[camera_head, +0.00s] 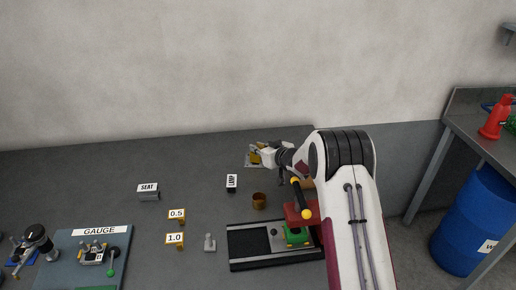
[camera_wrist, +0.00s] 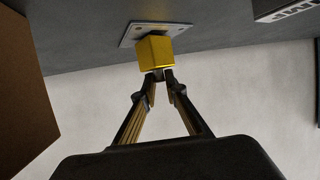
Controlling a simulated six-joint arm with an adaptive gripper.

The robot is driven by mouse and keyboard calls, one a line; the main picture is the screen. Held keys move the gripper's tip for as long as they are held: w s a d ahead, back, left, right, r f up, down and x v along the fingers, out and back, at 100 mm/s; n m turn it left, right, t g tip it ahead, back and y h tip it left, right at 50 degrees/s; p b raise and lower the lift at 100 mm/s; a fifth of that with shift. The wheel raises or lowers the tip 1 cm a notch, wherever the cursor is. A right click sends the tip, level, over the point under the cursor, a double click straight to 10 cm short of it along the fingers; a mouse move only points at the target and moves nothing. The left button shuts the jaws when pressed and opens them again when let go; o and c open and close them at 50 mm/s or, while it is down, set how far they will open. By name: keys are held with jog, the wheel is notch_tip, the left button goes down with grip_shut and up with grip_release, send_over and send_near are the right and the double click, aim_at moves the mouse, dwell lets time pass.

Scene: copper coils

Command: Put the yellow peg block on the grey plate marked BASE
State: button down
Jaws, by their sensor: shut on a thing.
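The yellow peg block (camera_wrist: 155,52) is at the fingertips of my gripper (camera_wrist: 159,77) in the wrist view. The fingers come together on a small dark part at the block's near end. The grey plate (camera_wrist: 132,30), with small holes, lies directly behind the block, which overlaps it in the picture. I cannot tell whether block and plate touch. In the head view my gripper (camera_head: 262,156) is at the back of the table, with the yellow block (camera_head: 255,158) partly hidden over the plate (camera_head: 248,163). The BASE marking is not readable.
A block labelled LAMP (camera_head: 231,183) and a copper-coloured cup (camera_head: 259,201) stand nearby. A SEAT block (camera_head: 148,192), yellow 0.5 (camera_head: 177,216) and 1.0 (camera_head: 175,240) blocks and a black-framed fixture (camera_head: 250,245) are further forward. A brown surface (camera_wrist: 22,85) fills the wrist view's left edge.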

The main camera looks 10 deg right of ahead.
jog(key=shift+f, duration=0.1)
jog(key=c, duration=2)
grip_release()
jog(key=shift+c, duration=0.2)
jog(key=shift+s+d+r, duration=0.25)
jog(key=shift+s+r, duration=0.1)
jog(key=shift+s, duration=0.15)
jog(key=v, duration=1)
jog(key=shift+s+d, duration=0.2)
jog(key=shift+s, duration=0.2)
jog(key=shift+r, duration=0.15)
